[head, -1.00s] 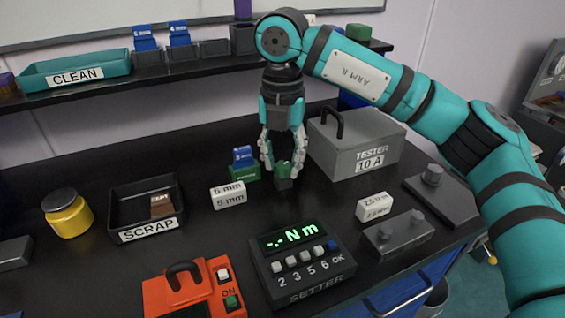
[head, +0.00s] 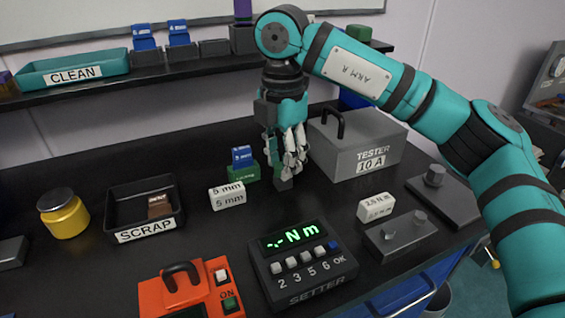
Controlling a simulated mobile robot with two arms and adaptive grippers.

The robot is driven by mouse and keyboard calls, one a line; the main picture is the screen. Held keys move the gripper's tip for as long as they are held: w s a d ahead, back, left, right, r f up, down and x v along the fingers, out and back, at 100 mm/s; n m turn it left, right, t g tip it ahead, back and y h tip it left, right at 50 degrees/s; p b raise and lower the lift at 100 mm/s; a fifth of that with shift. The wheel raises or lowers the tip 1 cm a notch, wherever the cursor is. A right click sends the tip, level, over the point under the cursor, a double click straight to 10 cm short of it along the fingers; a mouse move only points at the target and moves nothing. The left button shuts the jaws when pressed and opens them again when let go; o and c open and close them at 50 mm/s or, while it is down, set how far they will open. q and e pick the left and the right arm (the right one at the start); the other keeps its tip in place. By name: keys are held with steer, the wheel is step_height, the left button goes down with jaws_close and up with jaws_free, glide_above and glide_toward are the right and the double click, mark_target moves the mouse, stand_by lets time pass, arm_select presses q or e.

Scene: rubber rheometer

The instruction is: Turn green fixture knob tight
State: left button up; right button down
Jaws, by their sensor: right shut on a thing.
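The green fixture (head: 243,173) stands on the black bench in the middle, with a blue block (head: 242,155) on top. Its knob (head: 283,184) is at the right end, dark grey below, and mostly hidden by the fingers. My right gripper (head: 286,171) points straight down from above and is shut on the knob. The fingers cover the knob's upper part. My left gripper is out of view.
The grey tester box (head: 350,150) stands close to the right of my gripper. A white 5 mm block (head: 227,195) lies in front of the fixture. The setter (head: 302,270) stands nearer, its display lit green. The scrap tray (head: 146,207) is to the left.

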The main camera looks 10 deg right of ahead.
steer(key=m+b, duration=0.1)
steer(key=m, duration=0.2)
steer(key=shift+m, duration=0.8)
steer(key=c, duration=1.1)
jaws_free()
